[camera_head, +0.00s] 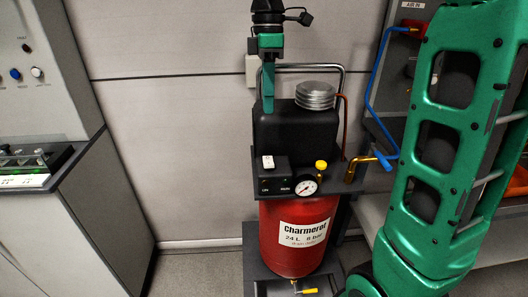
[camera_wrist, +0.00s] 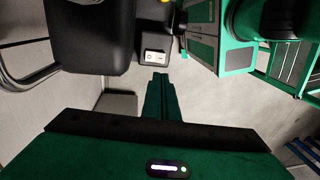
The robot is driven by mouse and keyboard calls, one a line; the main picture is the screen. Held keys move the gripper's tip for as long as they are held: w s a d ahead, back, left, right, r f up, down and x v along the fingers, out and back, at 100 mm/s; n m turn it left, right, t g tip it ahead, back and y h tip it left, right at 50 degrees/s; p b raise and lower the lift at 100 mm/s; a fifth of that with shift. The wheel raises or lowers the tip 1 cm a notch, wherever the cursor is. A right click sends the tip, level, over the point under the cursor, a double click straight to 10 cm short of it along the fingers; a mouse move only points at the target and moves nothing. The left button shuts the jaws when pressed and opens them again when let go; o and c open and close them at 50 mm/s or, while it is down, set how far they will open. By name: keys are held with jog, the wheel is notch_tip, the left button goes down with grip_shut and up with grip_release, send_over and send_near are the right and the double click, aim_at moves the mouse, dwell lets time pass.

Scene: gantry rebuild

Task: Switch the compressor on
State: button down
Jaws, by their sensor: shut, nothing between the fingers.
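The compressor has a red tank (camera_head: 290,240) labelled "Charmeret 24 L 8 bar" and a black motor housing (camera_head: 300,135). On its front left sits a black switch box (camera_head: 273,182) with a white rocker switch (camera_head: 267,162) on top. The rocker also shows in the wrist view (camera_wrist: 154,57), just beyond my fingertips. Which way it is tipped I cannot tell. My gripper (camera_head: 268,108) points down above the switch box, its green fingers shut and empty. In the wrist view the closed fingers (camera_wrist: 160,78) appear apart from the rocker.
A pressure gauge (camera_head: 306,187) and a yellow knob (camera_head: 321,165) stand right of the switch box. A brass valve (camera_head: 370,161) connects to a blue hose (camera_head: 372,90). A grey control console (camera_head: 90,195) stands at left. My green arm fills the right side.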

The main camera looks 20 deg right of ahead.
aim_at(268, 163)
jog(key=f, duration=0.4)
jog(key=s+f, duration=0.1)
jog(key=f, duration=0.4)
jog(key=s+f, duration=0.1)
jog(key=f, duration=0.3)
jog(key=shift+a+f, duration=0.25)
jog(key=shift+f, duration=0.1)
